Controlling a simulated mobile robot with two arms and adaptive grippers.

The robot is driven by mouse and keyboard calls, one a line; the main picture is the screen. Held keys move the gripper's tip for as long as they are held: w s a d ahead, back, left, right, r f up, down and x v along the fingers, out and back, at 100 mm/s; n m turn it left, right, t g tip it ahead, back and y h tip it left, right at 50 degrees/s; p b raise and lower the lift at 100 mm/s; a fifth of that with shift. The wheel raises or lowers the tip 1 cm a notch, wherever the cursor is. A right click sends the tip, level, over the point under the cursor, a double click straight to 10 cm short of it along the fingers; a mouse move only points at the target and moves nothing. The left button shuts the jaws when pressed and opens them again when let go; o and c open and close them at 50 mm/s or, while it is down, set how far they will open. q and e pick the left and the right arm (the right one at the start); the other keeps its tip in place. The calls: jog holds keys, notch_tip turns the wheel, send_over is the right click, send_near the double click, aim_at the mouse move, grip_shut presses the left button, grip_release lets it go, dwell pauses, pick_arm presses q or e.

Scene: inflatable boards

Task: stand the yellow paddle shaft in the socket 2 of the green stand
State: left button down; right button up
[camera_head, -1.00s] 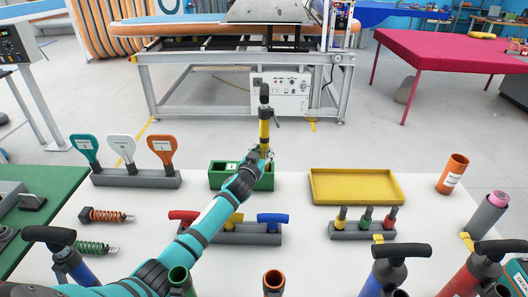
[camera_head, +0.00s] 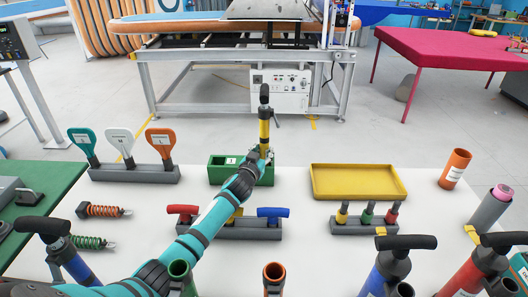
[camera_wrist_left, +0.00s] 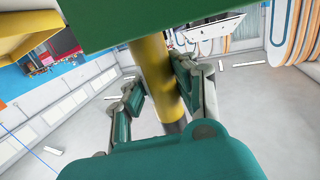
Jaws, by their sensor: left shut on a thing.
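The yellow paddle shaft (camera_head: 264,131), with a black handle on top, stands upright over the right end of the green stand (camera_head: 216,178). My left gripper (camera_head: 264,155) is shut on the shaft just above the stand. The left end of the stand shows a dark opening and a white label; the arm and gripper cover much of its right part. In the left wrist view the yellow shaft (camera_wrist_left: 152,70) runs between the two fingers (camera_wrist_left: 160,95) and meets the green stand (camera_wrist_left: 120,22) at the top edge. I cannot tell how deep it sits. My right gripper is not in view.
A grey rack with paddle-shaped handles (camera_head: 130,174) stands left of the stand. An empty yellow tray (camera_head: 357,182) lies to the right. A rack with red, yellow and blue handles (camera_head: 228,230) lies under my left arm. Pumps and tubes line the front edge.

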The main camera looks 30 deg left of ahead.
aim_at(263, 156)
pick_arm(q)
jog(key=shift+d+f+b, duration=0.1)
jog(key=shift+f+b, duration=0.3)
jog(key=shift+f, duration=0.1)
jog(key=c, duration=1)
grip_release()
jog(key=shift+s, duration=0.1)
jog(key=shift+f, duration=0.15)
jog(key=s, duration=0.6)
jog(key=shift+s+d+r, duration=0.2)
jog(key=shift+d+r, duration=0.2)
jog(key=shift+s+d+r, duration=0.1)
jog(key=shift+s+r, duration=0.1)
jog(key=shift+s, duration=0.5)
